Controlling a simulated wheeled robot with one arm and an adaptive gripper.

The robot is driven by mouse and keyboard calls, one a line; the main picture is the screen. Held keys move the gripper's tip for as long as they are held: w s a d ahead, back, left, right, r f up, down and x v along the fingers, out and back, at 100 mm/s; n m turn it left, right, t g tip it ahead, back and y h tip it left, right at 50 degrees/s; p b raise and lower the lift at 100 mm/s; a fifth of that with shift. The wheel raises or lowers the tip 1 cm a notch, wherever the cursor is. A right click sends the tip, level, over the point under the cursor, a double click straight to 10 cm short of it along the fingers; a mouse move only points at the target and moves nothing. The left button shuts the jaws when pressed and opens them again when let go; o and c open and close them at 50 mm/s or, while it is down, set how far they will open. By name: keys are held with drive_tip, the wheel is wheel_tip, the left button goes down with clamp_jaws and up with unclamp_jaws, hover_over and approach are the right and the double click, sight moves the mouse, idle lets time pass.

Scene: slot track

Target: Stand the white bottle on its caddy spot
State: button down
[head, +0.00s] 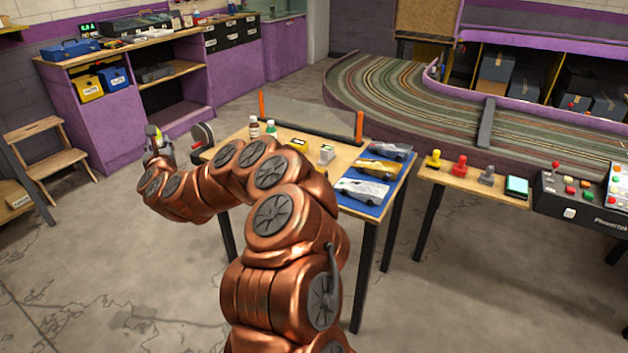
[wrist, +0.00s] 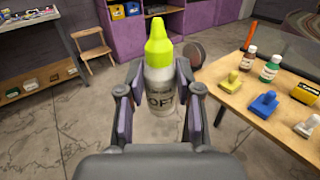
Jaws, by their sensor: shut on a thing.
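My gripper (wrist: 160,110) is shut on the white bottle (wrist: 161,92), which has a tall yellow-green pointed cap and dark lettering. The bottle is upright between the fingers, held over the floor to the left of the wooden table. In the head view my gripper (head: 157,143) is at the left, beyond the table's left edge, and partly hidden by my arm. A brown bottle (wrist: 249,59) and a green bottle (wrist: 269,69) stand on the table. I cannot make out a caddy or its empty spot in either view.
The wooden table (head: 237,138) also bears yellow, blue and white blocks, and a blue mat (head: 376,210) with model cars. A dark round disc (head: 202,136) is at its left edge. Orange posts (head: 359,127) rise behind. A step stool (head: 47,150) stands far left.

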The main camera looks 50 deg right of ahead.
drive_tip(key=s+d+f+m+g+h+b, duration=0.3)
drive_tip(key=s+d+f+g+b, duration=0.15)
drive_tip(key=d, duration=0.55)
drive_tip(key=s+d+f+m+g+h+b, duration=0.35)
drive_tip(key=s+d, duration=0.25)
drive_tip(key=d, duration=0.3)
drive_tip(key=s+d+f+m+g+h+b, duration=0.2)
drive_tip(key=s+d+f+m+g+b, duration=0.3)
drive_tip(key=d, duration=0.5)
drive_tip(key=s+d+g+b, duration=0.1)
drive_tip(key=s+d, duration=0.4)
drive_tip(key=s, duration=0.1)
drive_tip(key=s+d+f+m+g+b, duration=0.1)
drive_tip(key=s+d, duration=0.4)
drive_tip(key=s, duration=0.1)
drive_tip(key=s+d+f+g+b, duration=0.1)
drive_tip(key=s+d, duration=0.4)
drive_tip(key=s, duration=0.1)
drive_tip(key=shift+f+g+h, duration=0.25)
drive_tip(key=shift+g, duration=0.15)
drive_tip(key=f, duration=0.2)
drive_tip(key=shift+s+d+f+b, duration=0.15)
drive_tip(key=shift+d+f+b, duration=0.1)
drive_tip(key=shift+f+b, duration=0.15)
drive_tip(key=shift+f, duration=0.35)
drive_tip(key=shift+f+b, duration=0.15)
drive_tip(key=shift+b, duration=0.15)
drive_tip(key=c, duration=1.1)
unclamp_jaws()
drive_tip(key=shift+o, duration=0.2)
